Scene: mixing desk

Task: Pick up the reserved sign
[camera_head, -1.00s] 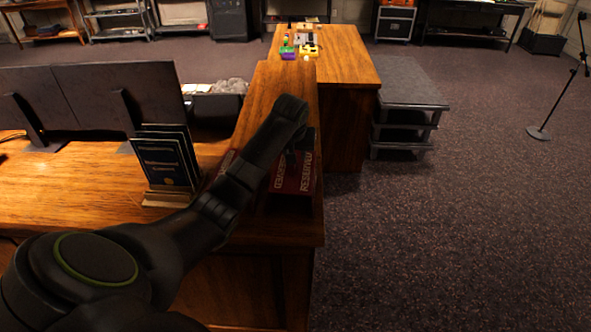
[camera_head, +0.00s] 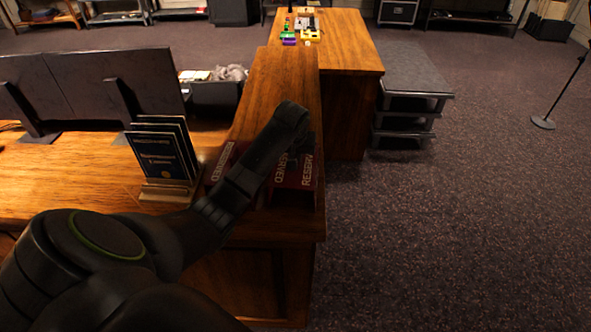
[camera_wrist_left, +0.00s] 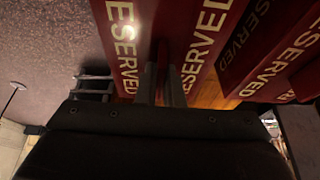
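A dark red reserved sign (camera_head: 307,178), tent-shaped with pale lettering, stands at the right end of the wooden desk. A second red sign (camera_head: 222,163) stands to its left, partly behind my arm. My left gripper (camera_head: 291,163) points down at the top of the right-hand sign; its fingertips are hard to make out there. In the left wrist view, the two fingers (camera_wrist_left: 165,85) lie between the lettered faces of the near sign (camera_wrist_left: 210,40), and the other sign (camera_wrist_left: 275,45) is to the right. Whether the fingers press on it is unclear. My right gripper is out of view.
A stand of dark booklets (camera_head: 165,155) is on the wooden desk (camera_head: 65,175), left of my forearm. Dark monitors (camera_head: 95,85) stand behind it. A grey stepped unit (camera_head: 413,80) is right of the far desk section. Carpet at the right is mostly clear.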

